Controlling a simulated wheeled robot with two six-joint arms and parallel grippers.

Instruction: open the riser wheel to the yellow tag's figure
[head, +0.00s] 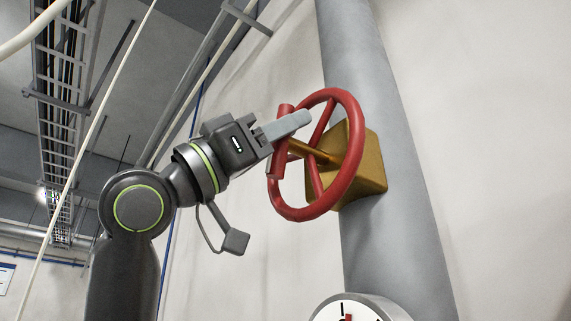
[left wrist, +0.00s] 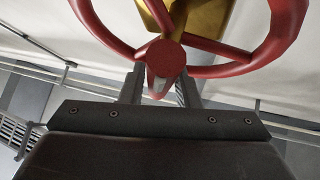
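The red riser wheel (head: 352,185) stands on a brass-coloured valve body (head: 374,165) on a grey vertical pipe. A red handle-like piece (head: 276,157) sits at the wheel's near left side. My left gripper (head: 292,126) is at this side, with one pale finger across the red piece. In the left wrist view, the fingers (left wrist: 161,88) lie on both sides of a red part of the wheel (left wrist: 165,57) and appear to touch it. The second finger is largely hidden in the head view. No yellow tag shows. My right gripper is out of view.
A round white gauge (head: 338,311) with a dark mark and a red pointer is cut off at the bottom edge, below the wheel. The grey pipe (head: 358,60) runs up behind the valve. A pale wall stands behind, with cable trays (head: 62,75) at upper left.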

